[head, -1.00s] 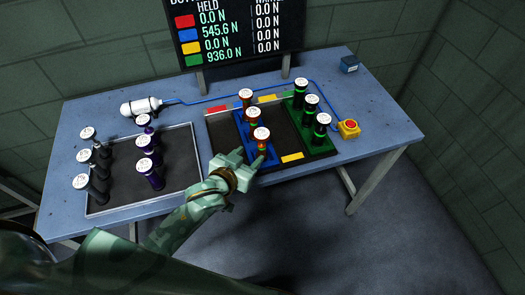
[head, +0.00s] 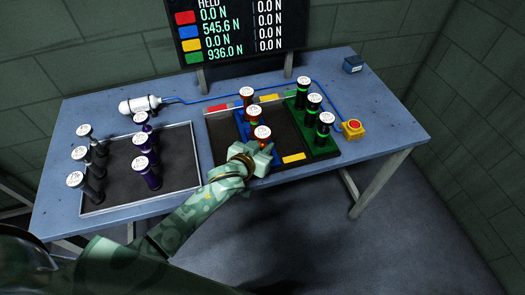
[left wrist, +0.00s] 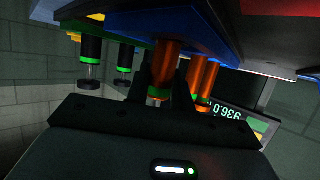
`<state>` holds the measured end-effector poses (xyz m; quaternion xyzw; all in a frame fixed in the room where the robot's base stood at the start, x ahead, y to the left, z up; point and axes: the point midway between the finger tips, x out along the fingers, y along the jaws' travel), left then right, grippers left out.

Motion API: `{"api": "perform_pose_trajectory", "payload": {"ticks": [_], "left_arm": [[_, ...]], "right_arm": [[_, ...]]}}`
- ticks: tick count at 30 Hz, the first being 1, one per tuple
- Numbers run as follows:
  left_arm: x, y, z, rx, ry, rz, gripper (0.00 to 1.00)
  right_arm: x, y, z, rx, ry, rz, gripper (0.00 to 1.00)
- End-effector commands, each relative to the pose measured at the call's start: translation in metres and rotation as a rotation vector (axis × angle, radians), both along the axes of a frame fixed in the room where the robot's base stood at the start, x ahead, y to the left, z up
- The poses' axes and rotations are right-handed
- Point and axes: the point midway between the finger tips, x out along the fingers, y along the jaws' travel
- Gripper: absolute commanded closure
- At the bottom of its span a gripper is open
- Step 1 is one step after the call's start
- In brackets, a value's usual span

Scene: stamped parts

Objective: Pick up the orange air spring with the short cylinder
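Orange air springs with white caps stand in the blue holder on the dark board. The nearest orange spring (head: 262,133) is at my left gripper (head: 258,150), which hides its lower part. In the left wrist view, an orange spring (left wrist: 164,62) with a green band lies between the two dark fingers of my left gripper (left wrist: 162,90). Whether the fingers press on it I cannot tell. More orange springs (left wrist: 204,75) show just right of it there. A farther one (head: 246,93) stands at the back of the blue holder (head: 241,120). My right gripper is not in view.
Black springs with green bands (head: 313,102) stand in the green holder (head: 322,150) at right. A grey tray (head: 194,165) at left holds grey and purple springs. A white tank (head: 140,105), a yellow box with a red button (head: 352,129) and a screen (head: 240,30) are around.

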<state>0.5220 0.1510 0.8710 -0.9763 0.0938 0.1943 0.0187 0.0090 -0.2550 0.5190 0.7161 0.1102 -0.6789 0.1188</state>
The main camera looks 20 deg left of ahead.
Motion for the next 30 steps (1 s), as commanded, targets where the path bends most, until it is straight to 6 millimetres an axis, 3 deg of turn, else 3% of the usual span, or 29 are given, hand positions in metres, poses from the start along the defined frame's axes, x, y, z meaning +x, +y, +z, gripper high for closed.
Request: {"api": "perform_pose_trajectory", "payload": {"ticks": [11,16,19,26,30], "left_arm": [[0.0,0.0,0.002,0.0,-0.001,0.0,1.0],[0.0,0.0,0.02,-0.003,-0.004,0.0,1.0],[0.0,0.0,0.04,-0.002,-0.006,-0.001,1.0],[-0.051,0.003,0.099,-0.003,-0.004,0.0,1.0],[-0.091,0.005,0.111,-0.002,0.001,0.001,1.0]], "right_arm": [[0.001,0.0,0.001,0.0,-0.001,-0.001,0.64],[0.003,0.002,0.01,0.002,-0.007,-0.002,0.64],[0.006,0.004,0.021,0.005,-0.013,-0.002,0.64],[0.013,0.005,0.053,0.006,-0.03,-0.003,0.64],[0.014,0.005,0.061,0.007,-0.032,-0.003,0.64]]}}
